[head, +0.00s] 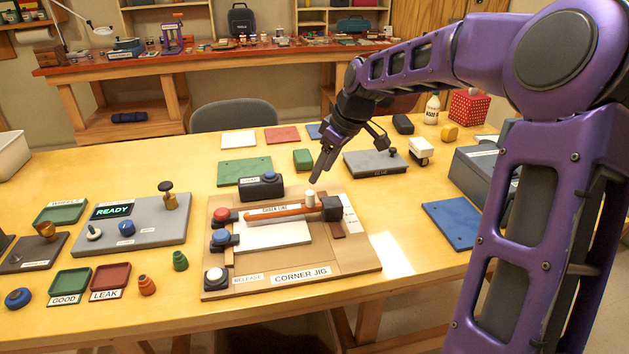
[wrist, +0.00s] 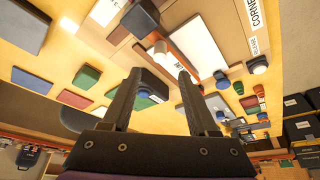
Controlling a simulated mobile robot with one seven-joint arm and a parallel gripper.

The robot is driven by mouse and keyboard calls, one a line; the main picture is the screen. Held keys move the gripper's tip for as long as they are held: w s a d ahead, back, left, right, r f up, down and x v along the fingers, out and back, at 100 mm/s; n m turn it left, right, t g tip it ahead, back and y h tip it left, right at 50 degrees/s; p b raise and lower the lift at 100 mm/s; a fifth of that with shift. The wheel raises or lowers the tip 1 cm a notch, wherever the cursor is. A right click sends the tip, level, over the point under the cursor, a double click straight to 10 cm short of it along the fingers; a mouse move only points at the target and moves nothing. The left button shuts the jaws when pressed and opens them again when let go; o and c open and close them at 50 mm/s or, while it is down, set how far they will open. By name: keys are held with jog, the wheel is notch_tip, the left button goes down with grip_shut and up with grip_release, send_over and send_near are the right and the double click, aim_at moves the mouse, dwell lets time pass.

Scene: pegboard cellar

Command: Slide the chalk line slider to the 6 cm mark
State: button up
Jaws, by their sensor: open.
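The corner jig (head: 330,272) is a brown board on the table, with an orange bar (head: 275,212) across it beside a label that seems to read "CHALK LINE". I cannot read a 6 cm mark.
Red (head: 222,215) and blue (head: 221,237) knobs sit at the jig's left, and a white button (head: 214,275) at its front left corner. A black box with a blue button (head: 261,185) stands close behind the bar. A grey "READY" panel (head: 145,228) lies left.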

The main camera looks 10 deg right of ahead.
jog(key=p+v, duration=0.1)
jog(key=v, duration=0.7)
jog(key=shift+w, duration=0.1)
